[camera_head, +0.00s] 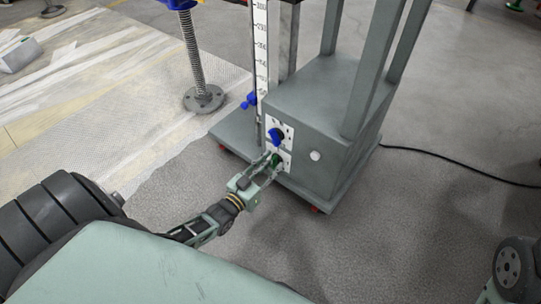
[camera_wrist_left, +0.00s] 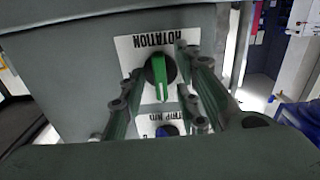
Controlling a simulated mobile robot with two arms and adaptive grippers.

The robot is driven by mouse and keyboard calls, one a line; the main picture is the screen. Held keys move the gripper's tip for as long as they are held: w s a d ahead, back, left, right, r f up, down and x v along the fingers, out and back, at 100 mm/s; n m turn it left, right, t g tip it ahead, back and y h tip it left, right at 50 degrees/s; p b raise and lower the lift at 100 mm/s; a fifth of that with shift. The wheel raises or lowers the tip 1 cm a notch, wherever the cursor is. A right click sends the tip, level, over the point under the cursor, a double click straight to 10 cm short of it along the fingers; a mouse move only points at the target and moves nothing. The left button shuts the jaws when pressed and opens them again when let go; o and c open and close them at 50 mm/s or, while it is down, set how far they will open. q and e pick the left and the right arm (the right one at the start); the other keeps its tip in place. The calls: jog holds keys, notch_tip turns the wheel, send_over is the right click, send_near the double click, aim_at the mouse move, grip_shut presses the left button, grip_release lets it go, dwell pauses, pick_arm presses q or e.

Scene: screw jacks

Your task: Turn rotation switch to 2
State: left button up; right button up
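The rotation switch is a green knob (camera_wrist_left: 158,77) on a black round base. It sits on a white plate marked ROTATION (camera_wrist_left: 126,48), which appears upside down in the left wrist view. Its handle stands nearly upright there, with a pale line towards its lower end. The green knob also shows in the head view (camera_head: 276,159), partly behind the fingers. My left gripper (camera_wrist_left: 161,76) is open, with its fingers on either side of the knob; I cannot tell whether they touch it. It also shows in the head view (camera_head: 271,167). My right gripper is not in view.
A blue knob (camera_head: 276,136) sits on the neighbouring plate, above the green one in the head view. The grey cabinet (camera_head: 318,120) carries a white round button (camera_head: 315,155). A black cable (camera_head: 450,165) crosses the floor at the right. A threaded post (camera_head: 192,50) stands behind.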

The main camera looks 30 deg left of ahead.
pick_arm(q)
jog(key=s, duration=1.2)
jog(key=shift+a, duration=0.45)
